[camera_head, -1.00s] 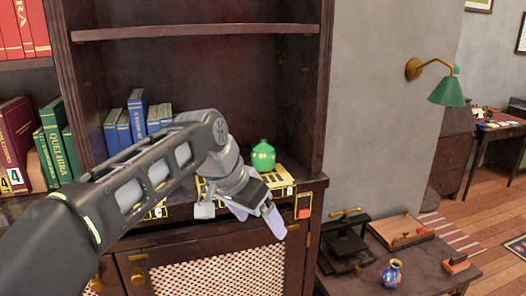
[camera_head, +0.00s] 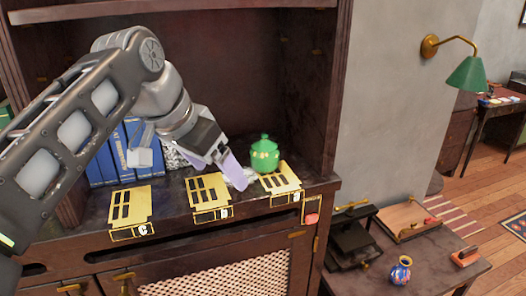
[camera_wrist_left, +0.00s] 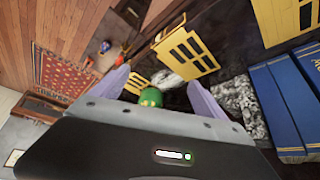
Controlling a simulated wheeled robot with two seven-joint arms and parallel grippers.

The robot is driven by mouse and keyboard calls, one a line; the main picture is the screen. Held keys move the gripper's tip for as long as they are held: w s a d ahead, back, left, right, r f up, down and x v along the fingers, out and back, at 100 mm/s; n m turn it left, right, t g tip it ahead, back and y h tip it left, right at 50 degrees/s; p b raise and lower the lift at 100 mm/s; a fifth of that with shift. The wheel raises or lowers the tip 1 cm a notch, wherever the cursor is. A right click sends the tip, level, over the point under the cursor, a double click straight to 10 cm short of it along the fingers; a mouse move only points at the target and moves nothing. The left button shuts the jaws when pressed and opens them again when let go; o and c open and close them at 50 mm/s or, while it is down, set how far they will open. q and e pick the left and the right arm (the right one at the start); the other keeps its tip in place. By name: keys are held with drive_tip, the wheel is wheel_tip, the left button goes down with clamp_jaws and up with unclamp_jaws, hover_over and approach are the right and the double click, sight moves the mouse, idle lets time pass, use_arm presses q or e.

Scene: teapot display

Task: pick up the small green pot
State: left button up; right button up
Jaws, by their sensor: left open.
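The small green pot (camera_head: 264,156) is a rounded lidded pot with yellowish marks. It stands upright on the cabinet's shelf top, toward the right end and behind a yellow plate. My left gripper (camera_head: 238,176) is open just left of the pot in the head view, its pale purple fingers pointing toward it. In the left wrist view the pot (camera_wrist_left: 151,97) shows between the two spread fingers of the left gripper (camera_wrist_left: 158,88), its lower part hidden by the gripper body. I see no contact. My right gripper is not in view.
Several yellow slotted plates (camera_head: 208,190) lie along the shelf's front edge. Blue books (camera_head: 140,140) stand behind my left arm. A grey crumpled-looking item lies near the fingers. The shelf's right wall (camera_head: 335,90) rises close by the pot. A patterned vase (camera_head: 401,270) stands on the lower table.

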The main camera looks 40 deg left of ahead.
sight(258, 148)
use_arm(q)
drive_tip(key=shift+d, duration=0.1)
drive_tip(key=shift+w+f, duration=0.1)
drive_tip(key=shift+w, duration=0.3)
drive_tip(key=shift+w+f+b, duration=0.1)
drive_tip(key=shift+w+b, duration=0.55)
drive_tip(key=shift+w, duration=0.55)
drive_tip(key=w+p, duration=0.1)
drive_tip(key=w, duration=0.3)
drive_tip(key=w+p, duration=0.1)
drive_tip(key=w, duration=0.1)
drive_tip(key=shift+w+r+p, duration=0.3)
drive_tip(key=shift+w+p, duration=0.05)
drive_tip(key=shift+w, duration=0.05)
drive_tip(key=shift+w+f, duration=0.15)
drive_tip(key=shift+w, duration=0.45)
